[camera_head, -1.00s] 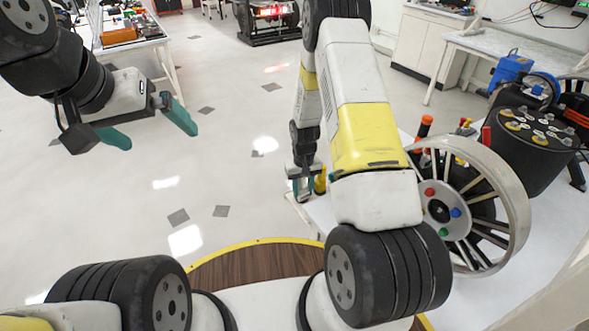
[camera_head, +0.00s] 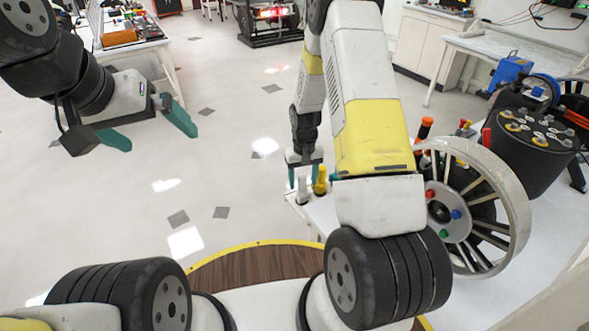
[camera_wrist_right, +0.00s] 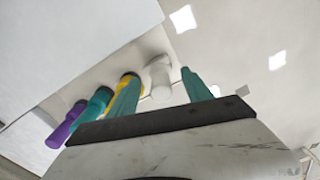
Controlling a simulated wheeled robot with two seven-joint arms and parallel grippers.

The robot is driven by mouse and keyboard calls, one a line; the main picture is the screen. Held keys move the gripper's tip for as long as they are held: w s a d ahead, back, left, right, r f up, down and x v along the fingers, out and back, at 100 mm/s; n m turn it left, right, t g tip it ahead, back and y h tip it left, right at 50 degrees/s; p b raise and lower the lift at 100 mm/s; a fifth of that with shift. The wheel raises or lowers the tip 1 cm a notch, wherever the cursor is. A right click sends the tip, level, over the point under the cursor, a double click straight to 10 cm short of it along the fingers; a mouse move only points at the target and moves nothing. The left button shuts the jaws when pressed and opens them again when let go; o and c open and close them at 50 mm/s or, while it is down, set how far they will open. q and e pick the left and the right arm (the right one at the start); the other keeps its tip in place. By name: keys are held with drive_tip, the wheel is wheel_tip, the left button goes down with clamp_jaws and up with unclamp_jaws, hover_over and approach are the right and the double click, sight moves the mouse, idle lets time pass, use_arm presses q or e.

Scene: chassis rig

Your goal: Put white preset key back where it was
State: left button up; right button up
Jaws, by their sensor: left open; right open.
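The white preset key (camera_head: 303,190) stands at the near left corner of the white table, just left of the yellow key (camera_head: 320,180). My right gripper (camera_head: 304,175) is open, with its teal fingers above and around the white key's top in the head view. In the right wrist view the white key (camera_wrist_right: 160,78) shows between the spread fingertips of my right gripper (camera_wrist_right: 162,88), apart from both. The yellow key (camera_wrist_right: 126,80) is partly hidden behind one finger. My left gripper (camera_head: 155,130) is open and empty over the floor, far from the keys.
A teal key (camera_wrist_right: 96,104) and a purple key (camera_wrist_right: 68,122) stand in line past the yellow one. A spoked wheel (camera_head: 515,200) and a black drum (camera_head: 530,140) stand on the table at right. The floor left of the table is free.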

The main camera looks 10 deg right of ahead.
wheel_tip(320, 180, up, 7)
drive_tip(key=shift+f, duration=0.15)
wheel_tip(320, 180, up, 8)
drive_tip(key=t, duration=0.1)
hover_over(303, 194)
drive_tip(key=s+r+t+y, duration=0.15)
drive_tip(key=s+r, duration=0.45)
drive_tip(key=r, duration=0.6)
drive_tip(key=s+a+r+t, duration=0.1)
drive_tip(key=s+r+t, duration=0.1)
drive_tip(key=s+r, duration=0.3)
drive_tip(key=s+a+r+t, duration=0.1)
drive_tip(key=s+r, duration=0.5)
drive_tip(key=s, duration=0.5)
drive_tip(key=shift+s+r+t+y, duration=0.25)
drive_tip(key=shift+s+t+y, duration=0.05)
drive_tip(key=shift+t+y, duration=0.05)
